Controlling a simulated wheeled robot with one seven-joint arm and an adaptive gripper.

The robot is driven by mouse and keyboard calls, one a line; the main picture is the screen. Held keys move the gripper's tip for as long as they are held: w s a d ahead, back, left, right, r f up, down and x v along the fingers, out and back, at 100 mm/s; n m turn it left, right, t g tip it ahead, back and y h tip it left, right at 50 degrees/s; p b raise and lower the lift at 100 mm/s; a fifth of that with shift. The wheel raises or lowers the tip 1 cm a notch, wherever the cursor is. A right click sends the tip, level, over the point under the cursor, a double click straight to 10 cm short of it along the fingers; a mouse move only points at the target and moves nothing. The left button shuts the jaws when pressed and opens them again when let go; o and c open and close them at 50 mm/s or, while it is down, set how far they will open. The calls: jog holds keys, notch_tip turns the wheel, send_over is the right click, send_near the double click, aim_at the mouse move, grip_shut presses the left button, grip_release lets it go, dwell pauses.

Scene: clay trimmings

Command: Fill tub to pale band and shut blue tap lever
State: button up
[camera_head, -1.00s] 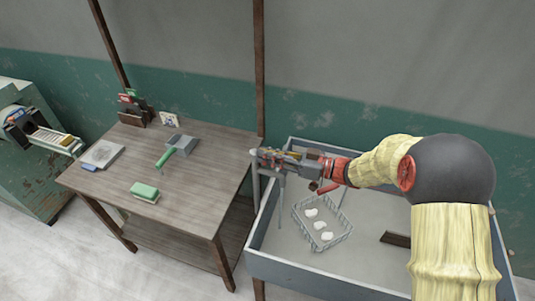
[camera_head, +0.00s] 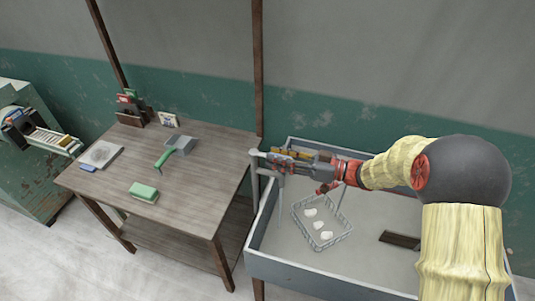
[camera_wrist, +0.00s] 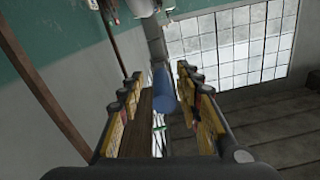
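My gripper (camera_head: 280,159) is above the left end of a grey sink (camera_head: 275,263), beside a grey upright pipe (camera_head: 254,185). In the wrist view its two fingers (camera_wrist: 160,100) stand apart with a gap between them. A blue cylinder (camera_wrist: 163,88), possibly the tap lever's grip, shows in that gap; I cannot tell whether the fingers touch it. The head view hides the lever behind my gripper. A thin grey vertical piece (camera_head: 280,190) hangs below my gripper; I cannot tell whether it is spout or water. I cannot make out a tub with a pale band.
A wire basket (camera_head: 343,238) with white lumps and a dark brown bar (camera_head: 400,240) are in the sink. A wooden table (camera_head: 110,185) to the left holds a green-handled grey tool (camera_head: 181,146), a green block (camera_head: 144,192) and a grey slab (camera_head: 101,154). Its front right is clear.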

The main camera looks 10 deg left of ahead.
jog(key=s+d, duration=0.1)
jog(key=d, duration=0.7)
jog(key=shift+s, duration=0.15)
